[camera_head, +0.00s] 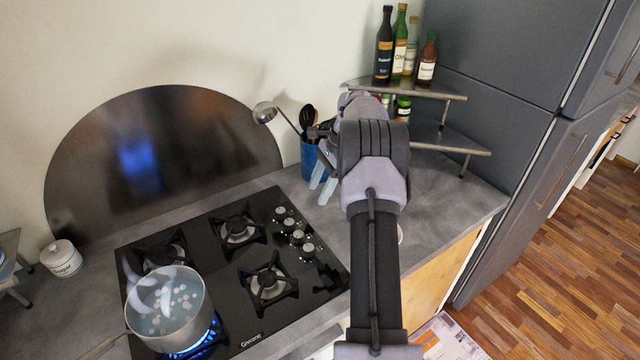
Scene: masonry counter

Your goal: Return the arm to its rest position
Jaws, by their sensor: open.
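My arm rises from the bottom of the view, right of the stove, and bends at its top over the counter. My gripper (322,187) hangs at the arm's left side. Its two pale fingers point down and stand apart, with nothing visible between them. They are in front of a blue utensil holder (308,158) and partly hide it; I cannot tell whether they touch it.
A pot (192,342) of liquid with pale pieces stands on a lit burner of the black hob (215,275), steaming. A ladle (265,112) leans from the holder. Bottles (384,50) stand on a corner shelf (440,92) behind my arm. A sugar jar (62,260) is at left.

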